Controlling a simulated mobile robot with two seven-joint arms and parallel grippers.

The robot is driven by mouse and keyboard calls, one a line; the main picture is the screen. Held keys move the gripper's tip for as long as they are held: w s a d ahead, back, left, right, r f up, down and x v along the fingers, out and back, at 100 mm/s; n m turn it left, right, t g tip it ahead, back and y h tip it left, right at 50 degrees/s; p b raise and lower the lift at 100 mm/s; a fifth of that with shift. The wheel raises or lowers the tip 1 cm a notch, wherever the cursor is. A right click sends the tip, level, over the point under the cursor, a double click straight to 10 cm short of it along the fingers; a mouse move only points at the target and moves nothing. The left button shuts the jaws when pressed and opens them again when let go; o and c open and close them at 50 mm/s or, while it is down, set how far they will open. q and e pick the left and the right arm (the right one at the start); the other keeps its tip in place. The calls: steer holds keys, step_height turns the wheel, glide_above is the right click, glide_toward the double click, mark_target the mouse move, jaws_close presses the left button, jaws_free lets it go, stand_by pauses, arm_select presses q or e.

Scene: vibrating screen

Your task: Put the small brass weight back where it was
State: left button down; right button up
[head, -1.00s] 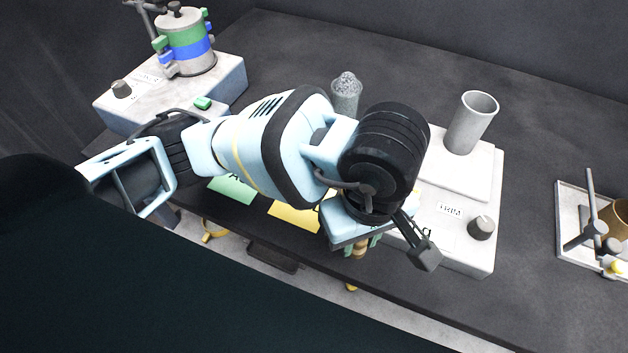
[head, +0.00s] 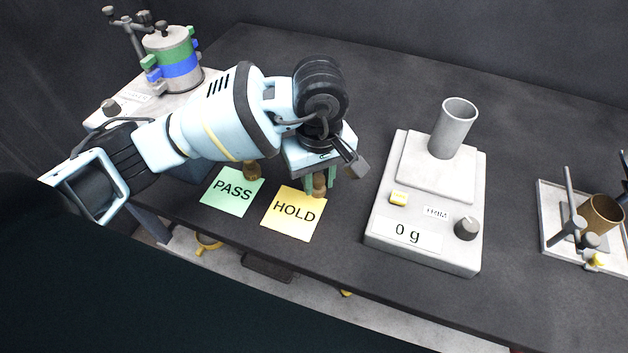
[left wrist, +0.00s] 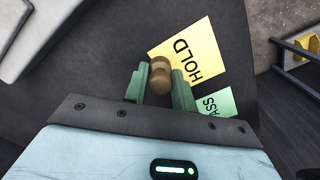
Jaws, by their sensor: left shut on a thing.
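My left gripper (head: 321,180) is shut on a small brass weight (head: 319,186), held upright by the far edge of the yellow HOLD card (head: 294,213). In the left wrist view the weight (left wrist: 160,78) sits between the green fingers, beside the HOLD card (left wrist: 190,52). I cannot tell whether it touches the table. Another brass weight (head: 252,171) stands near the top of the green PASS card (head: 232,192), partly behind my arm.
A white scale (head: 420,212) reading 0 g, with a grey cylinder (head: 453,128) on it, stands to the right. A banded canister unit (head: 172,60) is at the back left. A tray with a brass cup (head: 601,213) is at the far right. Dark table lies clear behind the scale.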

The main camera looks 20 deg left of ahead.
mark_target(315, 184)
arm_select(q)
steer(key=shift+w+a, duration=0.35)
steer(key=shift+w, duration=0.1)
steer(key=f, duration=0.3)
steer(key=shift+w+a, duration=0.25)
steer(key=shift+f, duration=0.3)
steer(key=shift+f, duration=0.15)
steer(key=c, duration=1.1)
jaws_free()
steer(key=shift+c, duration=0.2)
step_height(315, 184, up, 12)
